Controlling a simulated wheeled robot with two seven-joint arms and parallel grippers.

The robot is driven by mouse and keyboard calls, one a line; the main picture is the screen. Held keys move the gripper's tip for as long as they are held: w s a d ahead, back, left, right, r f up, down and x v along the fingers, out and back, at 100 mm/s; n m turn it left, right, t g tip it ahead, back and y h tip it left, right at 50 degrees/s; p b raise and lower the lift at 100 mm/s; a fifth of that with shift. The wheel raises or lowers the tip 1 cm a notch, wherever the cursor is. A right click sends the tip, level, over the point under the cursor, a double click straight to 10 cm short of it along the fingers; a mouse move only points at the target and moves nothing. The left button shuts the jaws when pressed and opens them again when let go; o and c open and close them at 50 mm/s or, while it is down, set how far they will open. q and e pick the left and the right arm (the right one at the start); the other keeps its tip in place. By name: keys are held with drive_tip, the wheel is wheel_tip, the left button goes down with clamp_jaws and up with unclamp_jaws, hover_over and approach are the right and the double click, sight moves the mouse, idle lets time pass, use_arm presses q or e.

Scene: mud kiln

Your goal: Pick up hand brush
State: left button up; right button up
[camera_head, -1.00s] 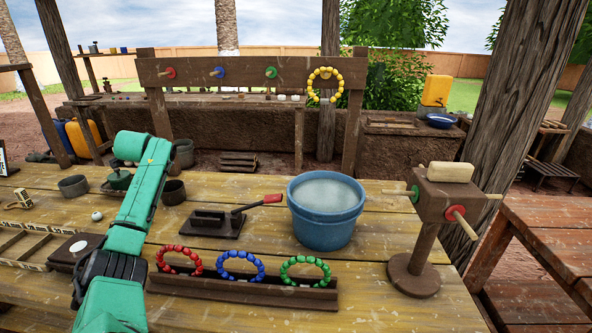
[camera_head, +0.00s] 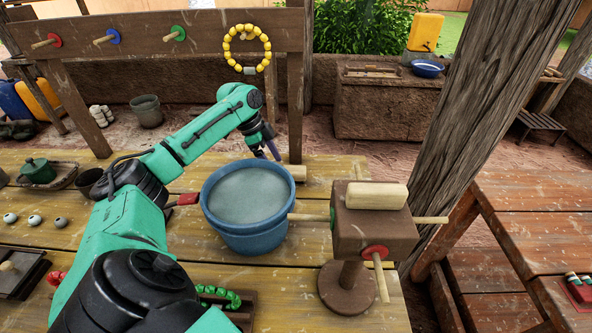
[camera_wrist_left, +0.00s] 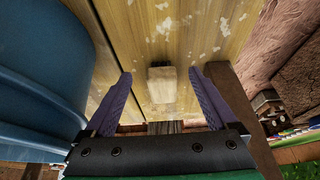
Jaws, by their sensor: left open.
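The hand brush appears as a pale wooden block with a dark edge (camera_wrist_left: 162,85), lying on the table planks in the left wrist view. In the head view a pale wooden end (camera_head: 296,172) shows just behind the bucket; the rest is hidden. My left gripper (camera_head: 271,148) reaches over the far side of the bucket and points down. In the wrist view its open purple fingers (camera_wrist_left: 161,72) stand either side of the block, apart from it, with nothing held. My right gripper is not in view.
The blue bucket (camera_head: 245,238) stands close beside my left gripper. A brown post stand (camera_head: 348,285) with pegs and a pale block (camera_head: 375,195) on top stands right of it. A yellow bead ring (camera_head: 247,68) hangs on the rail behind.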

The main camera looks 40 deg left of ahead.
sight(294, 169)
use_arm(q)
drive_tip(key=w+d, duration=0.1)
drive_tip(key=d, duration=0.1)
drive_tip(key=w+d+p, duration=0.1)
drive_tip(key=w, duration=0.1)
drive_tip(key=shift+d+r, duration=0.15)
drive_tip(key=shift+d, duration=0.2)
drive_tip(key=x, duration=0.3)
drive_tip(key=shift+f, duration=0.2)
drive_tip(key=shift+s, duration=0.1)
clamp_jaws()
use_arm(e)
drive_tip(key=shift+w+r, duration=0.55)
use_arm(q)
drive_tip(key=shift+r, duration=0.15)
